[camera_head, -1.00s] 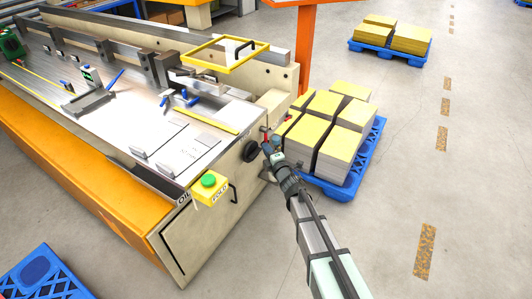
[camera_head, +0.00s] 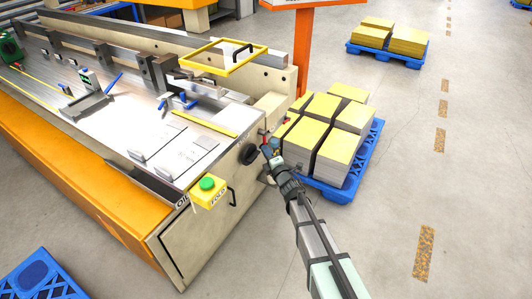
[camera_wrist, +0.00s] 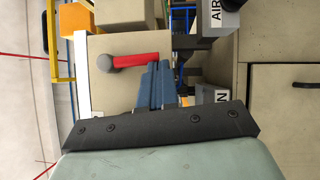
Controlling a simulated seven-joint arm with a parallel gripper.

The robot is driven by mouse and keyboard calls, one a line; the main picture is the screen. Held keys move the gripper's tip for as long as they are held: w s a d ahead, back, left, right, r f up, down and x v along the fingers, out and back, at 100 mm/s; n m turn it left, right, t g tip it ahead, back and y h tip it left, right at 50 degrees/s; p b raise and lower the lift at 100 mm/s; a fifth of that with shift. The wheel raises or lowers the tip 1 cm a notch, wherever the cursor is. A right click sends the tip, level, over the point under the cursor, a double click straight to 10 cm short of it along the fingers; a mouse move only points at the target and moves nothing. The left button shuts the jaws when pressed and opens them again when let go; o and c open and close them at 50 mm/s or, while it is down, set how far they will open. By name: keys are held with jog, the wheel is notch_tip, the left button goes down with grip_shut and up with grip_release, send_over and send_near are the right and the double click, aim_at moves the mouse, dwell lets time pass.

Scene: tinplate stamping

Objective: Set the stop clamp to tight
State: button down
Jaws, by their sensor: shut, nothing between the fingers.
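A red lever (camera_wrist: 136,61) with a grey round end (camera_wrist: 106,64) lies crosswise on the beige end face of the machine (camera_wrist: 120,88) in the wrist view. I cannot tell for sure that it is the stop clamp; no label for it is readable. My gripper (camera_wrist: 155,66) is shut, its blue fingers close together and empty. Their tips are at the lever's right end; whether they touch it is unclear. In the head view my gripper (camera_head: 268,143) is at the machine's right end, and the lever is mostly hidden there.
A black knob (camera_head: 250,153) and a yellow box with a green button (camera_head: 207,184) are on the near end. Blue levers (camera_head: 186,101) stand on the bed. A blue pallet (camera_head: 335,190) of yellow-topped stacks stands close behind my gripper. Open floor lies to the right.

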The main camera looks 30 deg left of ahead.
jog(key=w+n+g+y, duration=0.1)
jog(key=w+n+y, duration=0.1)
jog(key=n, duration=0.2)
jog(key=w+n+g+y, duration=0.1)
jog(key=w+n+y, duration=0.1)
jog(key=n, duration=0.3)
jog(key=w+r+n+g+y, duration=0.1)
jog(key=w+n+g+y, duration=0.1)
jog(key=n, duration=0.3)
jog(key=shift+w+y, duration=0.55)
jog(key=shift+y, duration=0.15)
jog(key=shift+w+r+n, duration=0.15)
jog(key=shift+r+n, duration=0.15)
jog(key=shift+w+r, duration=0.1)
jog(key=a+f+v, duration=0.1)
jog(key=f+v, duration=0.1)
jog(key=v, duration=1.1)
jog(key=shift+a+f, duration=0.25)
jog(key=shift+a, duration=0.1)
